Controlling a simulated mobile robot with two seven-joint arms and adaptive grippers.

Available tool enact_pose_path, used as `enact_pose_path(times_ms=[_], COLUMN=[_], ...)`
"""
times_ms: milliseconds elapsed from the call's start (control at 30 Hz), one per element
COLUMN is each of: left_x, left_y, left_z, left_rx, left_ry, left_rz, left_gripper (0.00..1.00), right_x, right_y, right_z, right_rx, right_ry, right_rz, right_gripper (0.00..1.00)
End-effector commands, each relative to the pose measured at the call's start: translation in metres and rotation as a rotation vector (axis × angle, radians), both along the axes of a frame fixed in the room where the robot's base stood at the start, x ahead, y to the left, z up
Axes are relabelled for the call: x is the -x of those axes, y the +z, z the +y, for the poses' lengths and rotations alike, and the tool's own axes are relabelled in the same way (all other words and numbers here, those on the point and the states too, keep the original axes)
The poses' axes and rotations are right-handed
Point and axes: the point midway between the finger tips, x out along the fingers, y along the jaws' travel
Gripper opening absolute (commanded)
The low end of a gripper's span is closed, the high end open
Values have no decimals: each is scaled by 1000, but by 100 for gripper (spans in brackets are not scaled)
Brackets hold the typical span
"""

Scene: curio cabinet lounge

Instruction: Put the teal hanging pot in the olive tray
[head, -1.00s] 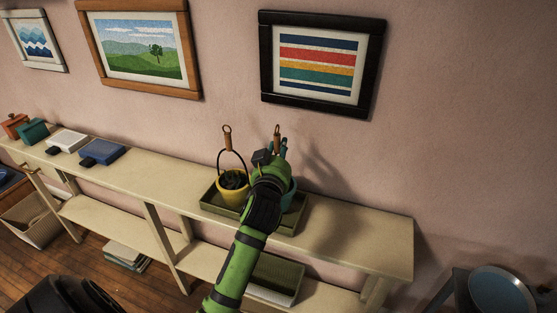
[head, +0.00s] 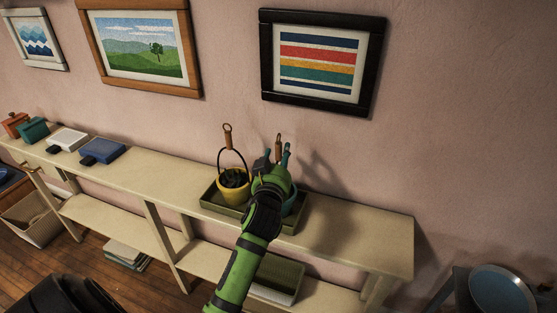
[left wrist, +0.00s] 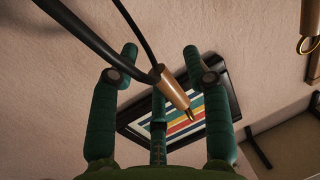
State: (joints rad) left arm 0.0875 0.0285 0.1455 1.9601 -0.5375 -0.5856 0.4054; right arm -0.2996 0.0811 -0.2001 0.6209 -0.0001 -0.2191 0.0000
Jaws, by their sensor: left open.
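The olive tray (head: 211,207) lies on the top of the cream shelf. A yellow hanging pot (head: 234,197) with a dark plant stands in its left part. The teal hanging pot (head: 291,203) shows as a small strip at the tray's right part, mostly hidden behind my left gripper and wrist; I cannot see its base. Its brown handle grip (head: 279,142) rises above the gripper. My left gripper (head: 275,159) is open around that handle. In the left wrist view the grip (left wrist: 175,93) and its black rod show between the spread fingers. My right gripper is not seen.
The shelf top is free to the right of the tray (head: 360,235). A blue box (head: 103,151) and a white box (head: 67,140) stand on the left. A striped picture (head: 320,60) hangs on the wall behind. A blue round dish (head: 500,290) is at the lower right.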

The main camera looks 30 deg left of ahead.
Motion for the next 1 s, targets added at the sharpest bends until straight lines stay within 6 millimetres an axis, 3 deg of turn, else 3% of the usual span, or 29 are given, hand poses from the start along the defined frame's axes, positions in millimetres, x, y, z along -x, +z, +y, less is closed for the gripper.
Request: enact_pose_path(times_ms=[167, 600, 800, 1000], left_x=[11, 91, 107, 109], left_y=[1, 3, 5, 7], left_z=[-6, -42, -50, -51], left_rx=[2, 2, 1, 0], left_ry=[-1, 1, 1, 1], left_rz=[-1, 0, 0, -1], left_gripper=[48, 48, 48, 48], right_x=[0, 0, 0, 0], right_y=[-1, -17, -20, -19], right_z=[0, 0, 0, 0], right_rx=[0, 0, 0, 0], right_ry=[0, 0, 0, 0], right_rz=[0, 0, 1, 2], right_gripper=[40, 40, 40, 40])
